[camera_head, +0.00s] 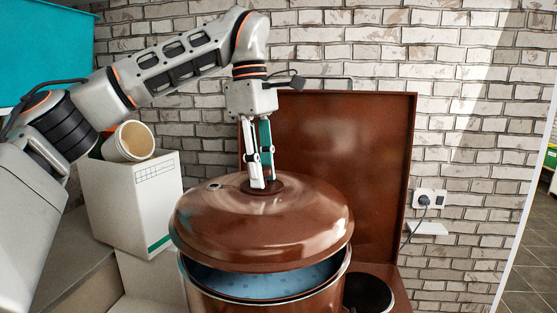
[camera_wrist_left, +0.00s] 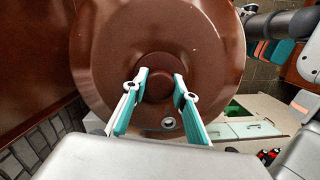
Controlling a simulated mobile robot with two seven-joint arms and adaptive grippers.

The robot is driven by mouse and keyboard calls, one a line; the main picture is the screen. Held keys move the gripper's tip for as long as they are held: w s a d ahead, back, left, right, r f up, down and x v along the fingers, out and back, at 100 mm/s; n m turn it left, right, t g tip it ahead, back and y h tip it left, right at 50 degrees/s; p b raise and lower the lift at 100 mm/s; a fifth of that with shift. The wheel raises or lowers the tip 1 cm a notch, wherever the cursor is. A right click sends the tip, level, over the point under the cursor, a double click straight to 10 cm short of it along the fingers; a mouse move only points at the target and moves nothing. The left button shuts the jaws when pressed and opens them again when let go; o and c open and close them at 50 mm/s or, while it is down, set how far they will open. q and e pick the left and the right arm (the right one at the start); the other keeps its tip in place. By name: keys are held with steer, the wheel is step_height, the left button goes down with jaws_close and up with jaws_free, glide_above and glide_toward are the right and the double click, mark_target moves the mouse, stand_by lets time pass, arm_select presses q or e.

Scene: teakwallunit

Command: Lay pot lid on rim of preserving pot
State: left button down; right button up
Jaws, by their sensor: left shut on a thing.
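The brown domed pot lid (camera_head: 255,222) is over the brown preserving pot (camera_head: 262,303) in the head view. A gap at the front shows the pot's blue inside below the lid. Whether the lid's back edge touches the pot rim is hidden. My left gripper (camera_head: 263,184) comes down from above and is shut on the lid's knob. In the left wrist view the lid (camera_wrist_left: 112,62) fills the middle, and the fingers of my left gripper (camera_wrist_left: 160,80) are on either side of its round knob (camera_wrist_left: 158,86). My right gripper is not in view.
A brown upright panel (camera_head: 340,150) stands behind the pot, before a brick wall. A dark round hob plate (camera_head: 368,293) is at the pot's right. A white box (camera_head: 135,200) with a tilted cup (camera_head: 130,141) on it stands at the left.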

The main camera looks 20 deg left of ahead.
mark_target(264, 190)
arm_select(q)
steer(key=shift+w+r, duration=0.15)
steer(key=shift+w, duration=0.25)
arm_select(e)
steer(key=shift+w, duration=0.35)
arm_select(q)
steer(key=shift+s+r, duration=0.1)
steer(key=shift+s, duration=0.15)
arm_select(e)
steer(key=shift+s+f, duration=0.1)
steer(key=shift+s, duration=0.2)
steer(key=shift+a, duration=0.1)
arm_select(q)
steer(key=shift+w+f, duration=0.1)
steer(key=shift+f, duration=0.55)
steer(key=shift+f+b, duration=0.45)
steer(key=shift+f, duration=1.4)
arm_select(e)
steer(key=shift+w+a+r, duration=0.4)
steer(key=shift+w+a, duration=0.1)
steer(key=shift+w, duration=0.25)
